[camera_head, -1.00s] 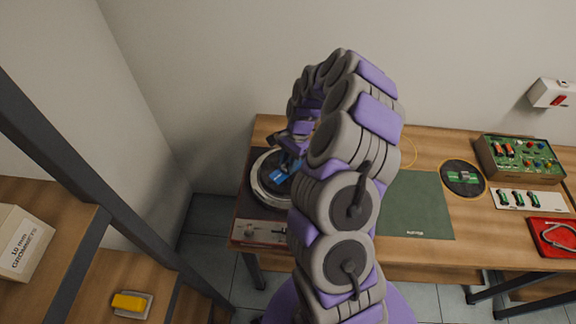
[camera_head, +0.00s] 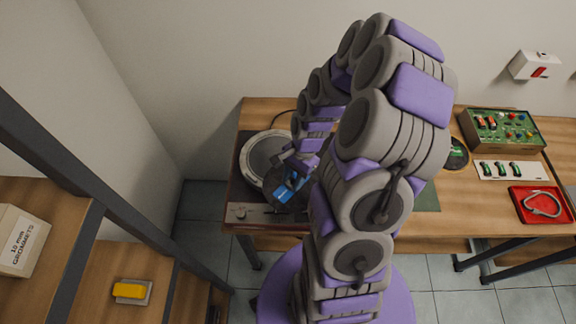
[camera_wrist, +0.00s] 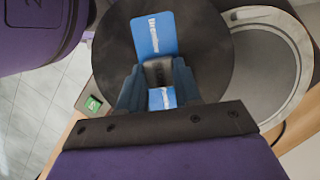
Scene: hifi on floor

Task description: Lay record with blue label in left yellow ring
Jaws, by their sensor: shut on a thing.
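My gripper (camera_head: 294,181) is shut on the black record with the blue label, which shows as a dark disc (camera_head: 275,192) over the front right of the turntable. In the wrist view the gripper (camera_wrist: 158,80) grips a raised piece at the record's middle, and the blue label (camera_wrist: 152,32) faces the camera. The record (camera_wrist: 207,50) appears above the turntable, overlapping its bare platter (camera_wrist: 268,68). The left yellow ring is hidden behind my arm. A record with a green label (camera_head: 457,153) lies on the table to the right, partly covered by my arm.
The turntable's platter (camera_head: 257,160) is at the table's left end. A green mat (camera_head: 428,197) is partly hidden by my arm. A component box (camera_head: 502,132), a white strip with batteries (camera_head: 508,170) and a red tray (camera_head: 541,205) fill the right side.

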